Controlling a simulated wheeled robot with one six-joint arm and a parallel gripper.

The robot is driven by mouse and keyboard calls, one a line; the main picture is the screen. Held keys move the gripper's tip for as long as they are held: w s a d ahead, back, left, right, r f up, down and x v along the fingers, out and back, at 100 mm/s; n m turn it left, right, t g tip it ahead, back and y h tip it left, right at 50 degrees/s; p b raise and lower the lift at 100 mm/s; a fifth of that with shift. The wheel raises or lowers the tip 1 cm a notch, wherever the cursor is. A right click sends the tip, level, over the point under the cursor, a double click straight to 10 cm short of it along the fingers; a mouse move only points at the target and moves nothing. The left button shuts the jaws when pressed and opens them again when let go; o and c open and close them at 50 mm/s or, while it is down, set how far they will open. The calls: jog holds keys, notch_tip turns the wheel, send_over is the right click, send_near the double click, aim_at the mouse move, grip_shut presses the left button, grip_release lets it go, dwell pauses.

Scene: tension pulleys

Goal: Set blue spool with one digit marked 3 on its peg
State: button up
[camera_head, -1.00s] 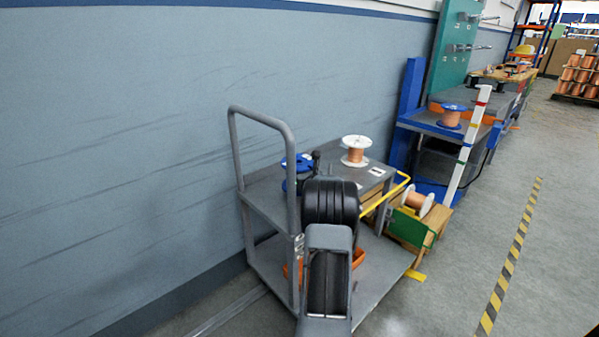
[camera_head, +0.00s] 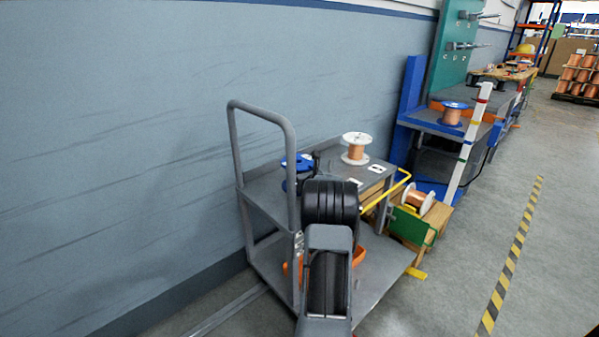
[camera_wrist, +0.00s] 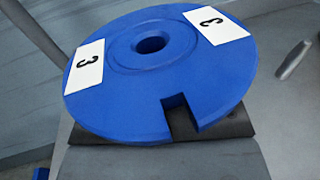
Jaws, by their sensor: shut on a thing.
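The blue spool (camera_wrist: 165,75) fills much of the wrist view. Its flange has a round centre hole, a square notch at the near edge and two white labels marked 3. My gripper (camera_head: 309,171) is shut on it, with a black finger part showing under the near edge in the wrist view. In the head view the blue spool (camera_head: 301,161) shows above the left part of the grey cart's top, partly hidden by my arm. Whether it touches the cart top is unclear. A green panel (camera_head: 455,45) with several metal pegs (camera_head: 466,46) stands at the back right.
The grey cart (camera_head: 270,185) has a tall push handle (camera_head: 235,150) and carries a white-flanged copper spool (camera_head: 355,149). A blue-topped copper spool (camera_head: 452,113) stands on a blue-framed bench. A white post (camera_head: 474,135) stands nearby.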

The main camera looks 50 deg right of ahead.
jog(key=shift+f+b, duration=0.35)
jog(key=shift+f, duration=0.05)
dwell(0.5)
jog(key=o, duration=1.3)
jog(key=shift+o, duration=0.2)
jog(key=p+v, duration=0.3)
jog(key=v, duration=1.1)
